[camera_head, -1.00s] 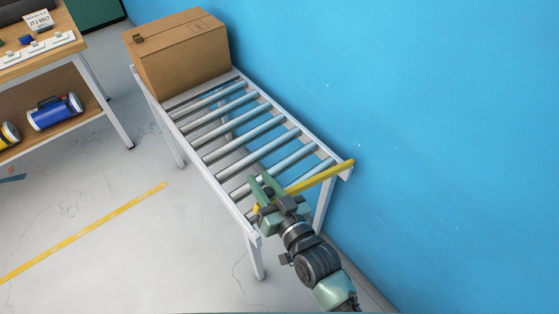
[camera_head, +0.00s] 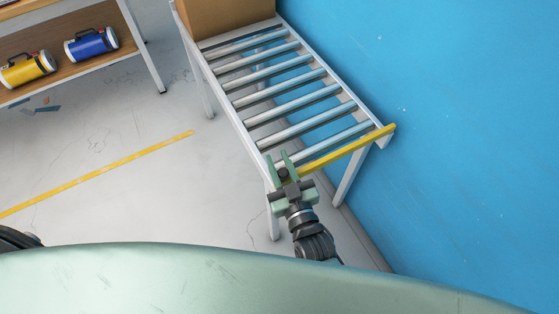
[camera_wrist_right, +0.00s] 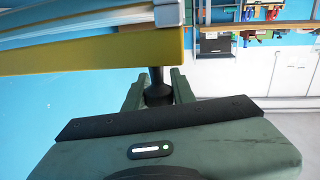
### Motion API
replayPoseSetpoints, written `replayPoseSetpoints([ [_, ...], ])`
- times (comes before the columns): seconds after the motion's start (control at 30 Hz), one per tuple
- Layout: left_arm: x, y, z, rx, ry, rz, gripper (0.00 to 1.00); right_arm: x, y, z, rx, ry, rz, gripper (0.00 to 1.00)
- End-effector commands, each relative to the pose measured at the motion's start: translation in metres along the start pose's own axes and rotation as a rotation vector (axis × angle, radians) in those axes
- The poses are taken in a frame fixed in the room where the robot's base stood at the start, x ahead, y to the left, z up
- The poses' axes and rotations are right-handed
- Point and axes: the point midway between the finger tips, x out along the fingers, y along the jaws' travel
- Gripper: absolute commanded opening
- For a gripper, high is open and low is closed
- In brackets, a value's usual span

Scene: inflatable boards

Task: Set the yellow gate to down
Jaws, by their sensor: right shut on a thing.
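The yellow gate (camera_head: 345,150) is a long flat bar across the near end of the roller conveyor (camera_head: 228,96). It lies at about roller height, and its left end is hidden by my right gripper (camera_head: 284,168). In the right wrist view the gate (camera_wrist_right: 110,52) spans the upper left, just beyond the fingers. My right gripper (camera_wrist_right: 157,88) is shut on a dark knob (camera_wrist_right: 158,92) at the gate's end, with a finger on each side of it. My left gripper is not in view.
A cardboard box (camera_head: 225,14) sits at the conveyor's far end. A blue wall (camera_head: 460,130) runs close along its right side. A wooden shelf (camera_head: 70,70) with a yellow canister (camera_head: 28,69) and a blue canister (camera_head: 91,45) stands at left.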

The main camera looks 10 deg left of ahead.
Motion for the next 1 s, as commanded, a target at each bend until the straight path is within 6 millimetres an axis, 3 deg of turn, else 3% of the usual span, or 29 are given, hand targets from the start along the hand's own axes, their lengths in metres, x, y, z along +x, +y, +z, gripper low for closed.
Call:
replayPoseSetpoints([
  [0.13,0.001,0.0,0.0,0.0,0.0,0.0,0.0,-0.002,-0.001,0.009,-0.004,-0.02,-0.004,0.0],
  [0.17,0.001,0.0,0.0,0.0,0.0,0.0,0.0,-0.002,-0.001,0.009,-0.004,-0.021,-0.004,0.3],
  [0.2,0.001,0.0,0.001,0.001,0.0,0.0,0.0,-0.002,-0.001,0.009,-0.003,-0.022,-0.004,0.41],
  [0.23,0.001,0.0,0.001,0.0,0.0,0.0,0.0,-0.002,-0.001,0.009,-0.003,-0.021,-0.004,0.46],
  [0.6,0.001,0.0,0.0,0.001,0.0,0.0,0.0,-0.006,-0.001,0.006,0.0,-0.015,-0.003,0.46],
  [1.0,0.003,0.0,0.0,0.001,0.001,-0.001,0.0,-0.067,-0.001,0.007,-0.002,-0.018,-0.004,0.46],
])
